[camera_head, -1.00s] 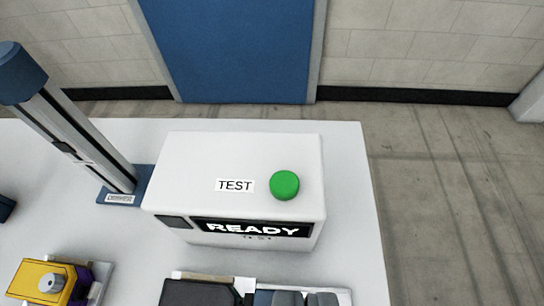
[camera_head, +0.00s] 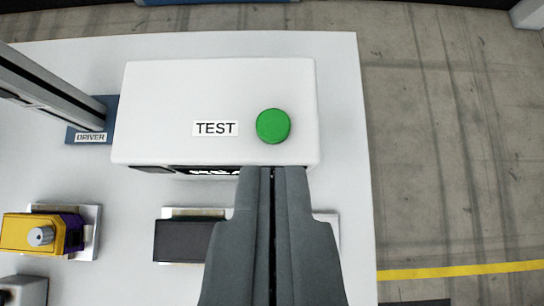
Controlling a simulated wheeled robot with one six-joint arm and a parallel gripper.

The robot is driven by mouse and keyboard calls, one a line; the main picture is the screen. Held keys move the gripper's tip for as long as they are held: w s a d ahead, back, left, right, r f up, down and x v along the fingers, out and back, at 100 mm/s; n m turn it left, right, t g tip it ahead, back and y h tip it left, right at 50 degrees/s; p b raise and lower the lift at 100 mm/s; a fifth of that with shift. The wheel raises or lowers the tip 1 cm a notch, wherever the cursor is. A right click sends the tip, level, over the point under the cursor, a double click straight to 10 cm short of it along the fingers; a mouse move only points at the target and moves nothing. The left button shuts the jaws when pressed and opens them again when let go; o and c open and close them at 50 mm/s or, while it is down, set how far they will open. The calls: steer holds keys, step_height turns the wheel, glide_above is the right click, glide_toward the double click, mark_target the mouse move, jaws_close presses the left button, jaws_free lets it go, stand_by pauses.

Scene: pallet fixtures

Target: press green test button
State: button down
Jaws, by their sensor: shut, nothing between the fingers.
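The green test button (camera_head: 273,126) is a round raised cap on the top face of a white box (camera_head: 160,100), toward its right side. A "TEST" label (camera_head: 215,128) lies just left of the button. The front display of the box is mostly hidden by the view angle and my gripper. My gripper (camera_head: 273,170) is shut and empty. Its fingertips appear just below the button in the picture, near the front edge of the box. I cannot tell its height above the box.
A metal post on a blue base labelled "DRIVER" (camera_head: 90,138) stands left of the box. A yellow and purple part (camera_head: 42,233) and a dark block (camera_head: 187,240) sit on pale plates in front. The white table (camera_head: 342,110) ends at right, with open floor (camera_head: 450,150) beyond.

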glide_above(272, 112)
steer(key=s, duration=0.3)
step_height(272, 112, down, 6)
steer(key=shift+s+f, duration=0.1)
steer(key=shift+s, duration=0.05)
steer(key=f, duration=0.3)
steer(key=shift+w, duration=0.2)
steer(key=shift+f, duration=0.65)
